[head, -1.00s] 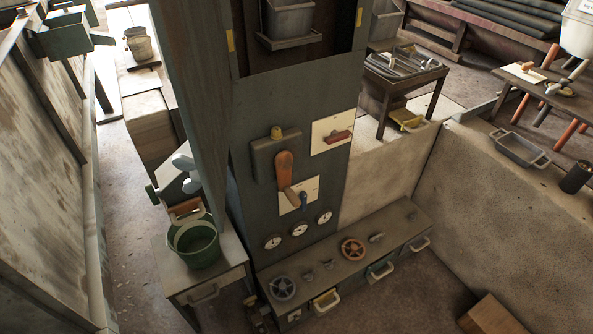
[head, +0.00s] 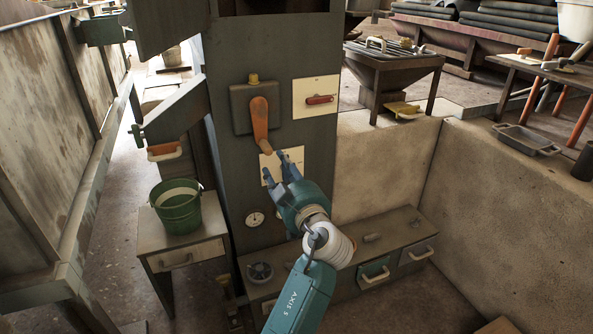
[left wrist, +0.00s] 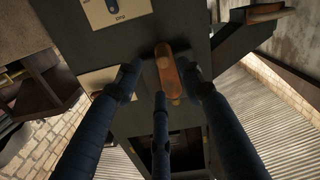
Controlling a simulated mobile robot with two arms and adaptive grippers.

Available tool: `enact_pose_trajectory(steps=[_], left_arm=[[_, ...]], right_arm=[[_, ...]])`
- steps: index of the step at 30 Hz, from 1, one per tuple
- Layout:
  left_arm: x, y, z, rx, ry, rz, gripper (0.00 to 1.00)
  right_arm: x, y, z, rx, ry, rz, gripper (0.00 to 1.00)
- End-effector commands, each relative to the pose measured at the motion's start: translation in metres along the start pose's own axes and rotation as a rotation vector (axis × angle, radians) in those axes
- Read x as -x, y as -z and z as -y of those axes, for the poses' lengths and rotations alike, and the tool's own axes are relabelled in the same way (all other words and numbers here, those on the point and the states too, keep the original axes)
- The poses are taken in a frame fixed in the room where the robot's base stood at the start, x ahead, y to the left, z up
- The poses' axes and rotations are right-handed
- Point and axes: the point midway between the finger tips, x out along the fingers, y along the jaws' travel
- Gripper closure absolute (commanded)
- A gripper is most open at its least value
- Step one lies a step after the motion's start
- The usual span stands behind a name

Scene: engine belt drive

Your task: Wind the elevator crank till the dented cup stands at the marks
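The elevator crank (head: 258,118) has an orange-brown arm on a dark housing on the front of the grey elevator column. It hangs down, with its knob end (head: 266,147) at the bottom. My left gripper (head: 277,164) is just below and right of that end, fingers pointing up at the panel. In the left wrist view the fingers (left wrist: 158,78) are spread, with the crank (left wrist: 171,75) seen beyond and between them; contact cannot be told. No dented cup or marks can be made out; the column's window is cut off at the top. My right gripper is not in view.
A plate with a red handle (head: 319,99) is right of the crank. A switch plate (head: 285,163) sits behind my fingers. A green bucket (head: 177,207) stands on a side table at left. A low bench (head: 395,229) with drawers runs below the column.

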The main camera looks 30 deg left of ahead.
Motion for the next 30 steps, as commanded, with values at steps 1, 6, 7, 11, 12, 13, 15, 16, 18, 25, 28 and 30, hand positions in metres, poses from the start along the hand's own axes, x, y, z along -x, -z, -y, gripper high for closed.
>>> enact_pose_trajectory(steps=[1,6,7,11,12,13,15,16,18,25,28,30], left_arm=[[-0.002,0.005,0.003,0.017,0.009,-0.013,0.61],[-0.019,0.011,0.003,0.021,0.013,-0.021,0.61],[-0.024,0.011,0.003,0.021,0.013,-0.022,0.61],[-0.050,0.011,0.003,0.020,0.011,-0.021,0.61],[-0.057,0.011,0.003,0.020,0.011,-0.020,0.61],[-0.063,0.011,0.003,0.020,0.011,-0.021,0.61],[-0.075,0.011,0.003,0.019,0.010,-0.019,0.61],[-0.081,0.011,0.003,0.019,0.010,-0.019,0.61],[-0.090,0.010,0.003,0.018,0.010,-0.018,0.61],[-0.107,0.010,0.003,0.020,0.008,-0.017,0.61],[-0.108,0.010,0.003,0.020,0.008,-0.016,0.61],[-0.108,0.010,0.003,0.020,0.008,-0.016,0.61]], right_arm=[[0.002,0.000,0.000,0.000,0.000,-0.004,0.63],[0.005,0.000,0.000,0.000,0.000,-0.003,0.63],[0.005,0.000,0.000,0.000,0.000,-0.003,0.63],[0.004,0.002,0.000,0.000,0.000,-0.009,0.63],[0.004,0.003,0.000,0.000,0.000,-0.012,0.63],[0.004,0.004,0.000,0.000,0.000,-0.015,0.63],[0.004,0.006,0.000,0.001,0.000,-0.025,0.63],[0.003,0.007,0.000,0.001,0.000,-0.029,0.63],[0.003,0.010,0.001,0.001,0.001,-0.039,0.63],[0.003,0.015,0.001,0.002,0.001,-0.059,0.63],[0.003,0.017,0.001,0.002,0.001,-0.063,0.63],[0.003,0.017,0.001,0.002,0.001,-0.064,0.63]])
